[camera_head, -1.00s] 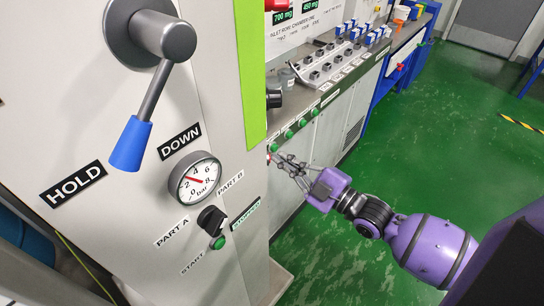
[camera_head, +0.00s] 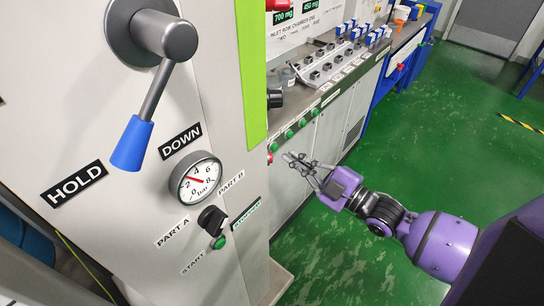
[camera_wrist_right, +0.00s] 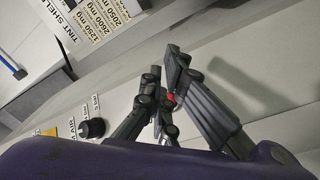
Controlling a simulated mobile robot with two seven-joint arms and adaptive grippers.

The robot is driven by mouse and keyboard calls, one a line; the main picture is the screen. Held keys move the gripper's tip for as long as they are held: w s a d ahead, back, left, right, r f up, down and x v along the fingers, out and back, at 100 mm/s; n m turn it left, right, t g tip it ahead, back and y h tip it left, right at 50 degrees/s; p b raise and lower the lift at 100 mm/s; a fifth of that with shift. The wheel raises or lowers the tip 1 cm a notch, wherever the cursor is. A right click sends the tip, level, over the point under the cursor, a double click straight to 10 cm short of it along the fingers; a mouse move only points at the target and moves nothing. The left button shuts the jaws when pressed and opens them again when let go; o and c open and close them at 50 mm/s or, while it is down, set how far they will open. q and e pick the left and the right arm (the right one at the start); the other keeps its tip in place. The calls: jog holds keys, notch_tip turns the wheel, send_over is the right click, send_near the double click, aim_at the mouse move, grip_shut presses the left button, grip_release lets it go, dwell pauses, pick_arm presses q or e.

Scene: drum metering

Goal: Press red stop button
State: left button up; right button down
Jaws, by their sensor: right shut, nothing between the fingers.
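The red stop button (camera_head: 270,158) is a small red spot at the near end of the button row on the bench front, partly hidden by the machine's edge. It also shows in the right wrist view (camera_wrist_right: 171,99), behind and between the finger links. My right gripper (camera_head: 289,157) is shut and empty, in front of the bench front and just right of the button, with a small gap seeming to lie between them. In the wrist view its fingers (camera_wrist_right: 165,62) point toward the panel. My left gripper is not in view.
Green buttons (camera_head: 289,133) line the bench front beyond the red one. The near machine (camera_head: 110,225) carries a blue-handled lever (camera_head: 133,143), a gauge (camera_head: 195,180) and a green start button (camera_head: 218,243). A black knob (camera_wrist_right: 93,128) shows in the wrist view. The green floor (camera_head: 430,130) is open to the right.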

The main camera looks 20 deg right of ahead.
jog(key=shift+s+d, duration=0.25)
jog(key=shift+d, duration=0.75)
jog(key=shift+s+d, duration=0.25)
jog(key=shift+d, duration=0.7)
